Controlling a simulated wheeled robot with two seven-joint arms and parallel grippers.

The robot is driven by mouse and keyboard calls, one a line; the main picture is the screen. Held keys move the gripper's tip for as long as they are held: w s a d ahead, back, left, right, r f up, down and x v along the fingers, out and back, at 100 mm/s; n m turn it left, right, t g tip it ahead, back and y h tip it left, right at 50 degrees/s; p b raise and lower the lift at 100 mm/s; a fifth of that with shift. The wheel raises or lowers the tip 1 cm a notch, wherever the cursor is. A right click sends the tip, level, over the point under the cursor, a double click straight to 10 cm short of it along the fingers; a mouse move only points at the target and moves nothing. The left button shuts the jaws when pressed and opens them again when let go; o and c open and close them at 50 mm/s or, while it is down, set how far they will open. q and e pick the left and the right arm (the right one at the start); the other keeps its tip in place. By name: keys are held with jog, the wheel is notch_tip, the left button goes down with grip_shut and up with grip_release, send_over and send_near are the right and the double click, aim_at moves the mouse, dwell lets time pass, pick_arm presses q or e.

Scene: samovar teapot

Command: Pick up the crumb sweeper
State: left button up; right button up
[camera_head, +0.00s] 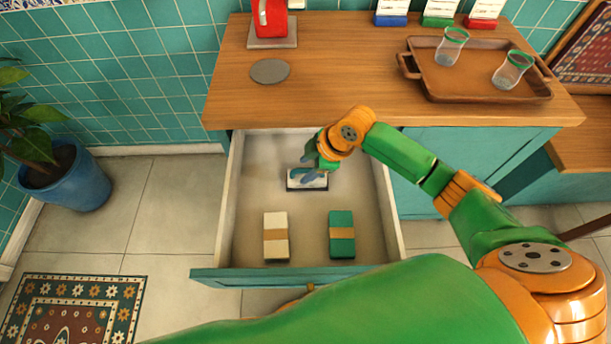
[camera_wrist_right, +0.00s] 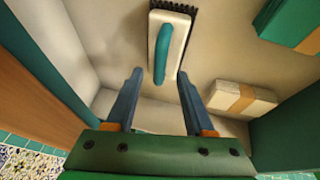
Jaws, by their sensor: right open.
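The crumb sweeper (camera_head: 307,183) lies in the open drawer, toward its back, partly hidden under my right gripper in the head view. In the right wrist view the crumb sweeper (camera_wrist_right: 177,50) has a white body, a teal handle and dark bristles along its edge. My right gripper (camera_wrist_right: 160,77) is open, with its fingertips on either side of the handle's near end in that view. I cannot tell whether they touch it. In the head view the right gripper (camera_head: 315,163) reaches down into the drawer. My left gripper is not in view.
The drawer (camera_head: 225,205) also holds a cream banded bundle (camera_head: 276,222) and a green banded bundle (camera_head: 342,220) near its front. The wooden counter (camera_head: 340,60) overhangs behind. A tray (camera_head: 432,88) with two glasses stands on it, beside a grey disc (camera_head: 270,71) and a red object (camera_head: 270,17).

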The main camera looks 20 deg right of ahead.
jog(key=shift+x, duration=0.75)
jog(key=shift+r, duration=0.1)
grip_shut()
jog(key=shift+w, duration=0.1)
dwell(0.6)
